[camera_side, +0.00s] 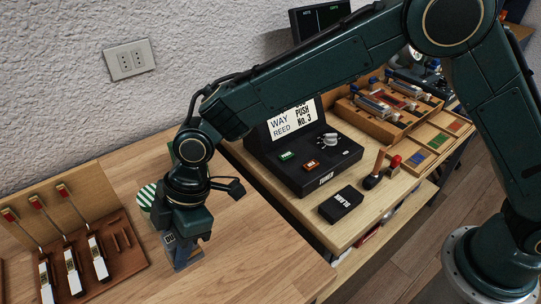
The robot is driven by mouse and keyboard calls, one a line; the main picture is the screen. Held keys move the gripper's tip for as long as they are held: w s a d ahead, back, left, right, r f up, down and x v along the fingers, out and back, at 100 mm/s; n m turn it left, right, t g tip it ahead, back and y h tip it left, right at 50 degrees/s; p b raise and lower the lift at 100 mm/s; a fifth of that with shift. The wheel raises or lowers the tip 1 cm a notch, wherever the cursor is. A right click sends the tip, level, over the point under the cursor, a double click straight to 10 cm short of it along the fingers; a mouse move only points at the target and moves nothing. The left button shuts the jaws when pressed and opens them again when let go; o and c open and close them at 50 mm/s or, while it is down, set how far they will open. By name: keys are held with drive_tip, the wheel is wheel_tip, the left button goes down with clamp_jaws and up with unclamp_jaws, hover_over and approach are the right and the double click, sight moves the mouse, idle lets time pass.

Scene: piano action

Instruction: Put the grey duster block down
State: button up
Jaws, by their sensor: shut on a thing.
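My gripper (187,254) points down over the wooden bench top, left of centre in the side view. It is shut on the grey duster block (169,240), of which only a small face with part of a dark label shows. The jaws hide most of the block. The block is at or just above the bench top (245,262); I cannot tell whether it touches.
A brown tray (128,262) with red-tipped hammers stands left. A green-striped round thing (147,196) sits just behind my gripper. The bench front is clear.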

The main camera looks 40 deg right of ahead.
drive_tip(key=shift+f, duration=2)
drive_tip(key=shift+f, duration=0.15)
drive_tip(key=o, duration=1)
drive_tip(key=v, duration=1.2)
drive_tip(key=shift+r, duration=0.25)
